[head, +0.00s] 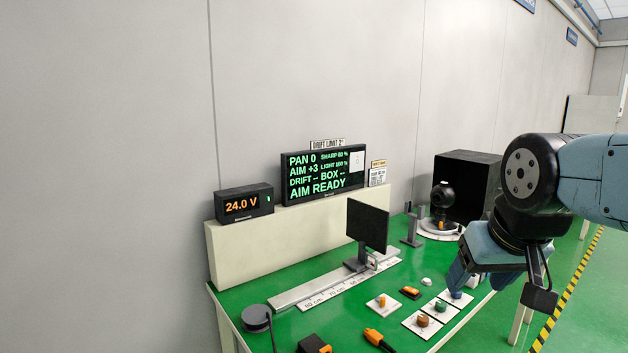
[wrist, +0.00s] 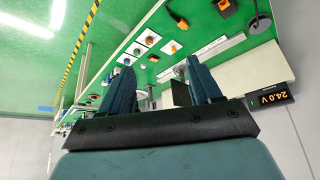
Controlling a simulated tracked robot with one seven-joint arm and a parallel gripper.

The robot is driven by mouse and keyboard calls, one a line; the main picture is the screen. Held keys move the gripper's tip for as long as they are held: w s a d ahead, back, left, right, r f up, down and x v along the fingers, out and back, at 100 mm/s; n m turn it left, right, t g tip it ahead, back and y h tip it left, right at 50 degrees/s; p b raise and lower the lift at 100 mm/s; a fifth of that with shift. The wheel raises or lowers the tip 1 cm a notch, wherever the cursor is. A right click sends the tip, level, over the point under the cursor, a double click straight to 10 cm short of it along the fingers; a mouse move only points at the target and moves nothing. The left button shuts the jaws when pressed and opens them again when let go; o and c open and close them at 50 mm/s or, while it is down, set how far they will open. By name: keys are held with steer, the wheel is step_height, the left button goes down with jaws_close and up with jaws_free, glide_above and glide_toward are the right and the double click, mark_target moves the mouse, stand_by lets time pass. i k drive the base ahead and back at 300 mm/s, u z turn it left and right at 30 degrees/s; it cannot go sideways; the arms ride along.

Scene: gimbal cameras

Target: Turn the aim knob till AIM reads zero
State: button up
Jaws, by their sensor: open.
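The black display (head: 323,175) on the back ledge reads PAN 0, AIM +3, DRIFT with dashes and AIM READY. Small knobs on white plates stand in a row at the table's front: an orange-brown one (head: 423,320), a green one (head: 440,306) and a bluish one (head: 456,296) close under my gripper. I cannot read their labels, so I cannot tell which is the aim knob. My gripper (head: 481,281) is open and empty, its left finger above and partly over the bluish knob's plate. In the wrist view my open gripper (wrist: 158,66) shows the green knob (wrist: 137,50) beyond its fingers.
A dark panel (head: 368,224) stands on a scaled rail (head: 330,285). A black ball-shaped camera (head: 442,195) sits on a round base before a black box (head: 470,175). Orange-and-black items (head: 380,338) lie at the front. A 24.0 V meter (head: 244,203) is on the ledge.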

mark_target(441, 306)
steer(key=z, duration=1.6)
steer(key=i, duration=0.1)
steer(key=u, duration=2.95)
steer(key=k, duration=0.9)
steer(key=z, duration=1.25)
steer(key=i, duration=1)
steer(key=z, duration=0.05)
